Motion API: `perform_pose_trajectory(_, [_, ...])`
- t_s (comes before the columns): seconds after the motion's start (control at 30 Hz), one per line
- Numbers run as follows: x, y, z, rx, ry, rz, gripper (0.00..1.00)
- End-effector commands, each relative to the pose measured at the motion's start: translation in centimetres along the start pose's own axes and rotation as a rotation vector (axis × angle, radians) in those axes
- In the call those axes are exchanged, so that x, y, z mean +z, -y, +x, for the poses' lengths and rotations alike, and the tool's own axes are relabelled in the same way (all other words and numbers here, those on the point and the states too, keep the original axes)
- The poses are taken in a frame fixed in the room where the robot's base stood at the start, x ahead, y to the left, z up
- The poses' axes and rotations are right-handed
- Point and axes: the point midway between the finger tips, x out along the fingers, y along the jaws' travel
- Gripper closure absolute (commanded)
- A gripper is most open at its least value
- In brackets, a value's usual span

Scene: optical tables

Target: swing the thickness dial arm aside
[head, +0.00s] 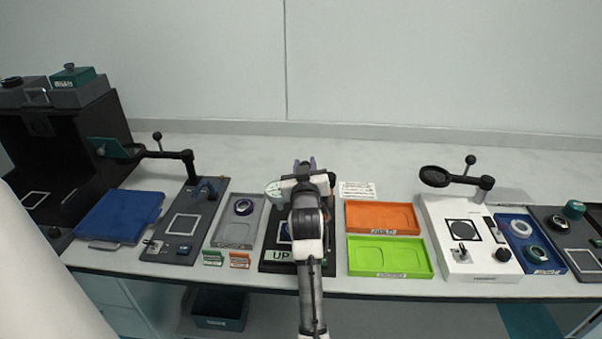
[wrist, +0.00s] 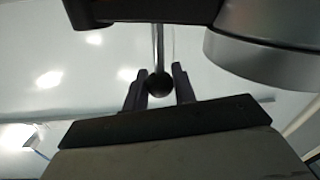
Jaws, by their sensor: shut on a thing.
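The thickness dial (head: 275,189), a pale round face, shows just left of my arm above a black station (head: 268,266) with an "UP" label. Most of that station and of its swing arm is hidden behind my arm. In the wrist view a grey round housing (wrist: 265,55) fills the upper right, and a dark bar (wrist: 150,10) crosses the top. A thin rod ends in a black ball knob (wrist: 159,85). My gripper (wrist: 158,82) has its two dark fingers on either side of the knob, shut on it.
Left are a grey tray (head: 227,233), a black plate with a swing arm (head: 170,154) and a blue case (head: 120,216). Right are an orange tray (head: 380,230), a green tray (head: 390,268) and a white station with a magnifier arm (head: 455,180). The back table strip is clear.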

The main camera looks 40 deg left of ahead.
Motion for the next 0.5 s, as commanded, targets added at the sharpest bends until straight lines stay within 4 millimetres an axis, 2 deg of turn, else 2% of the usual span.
perform_pose_trajectory(0.5, [0.5,0.8,3.4,0.379,0.069,0.003,1.0])
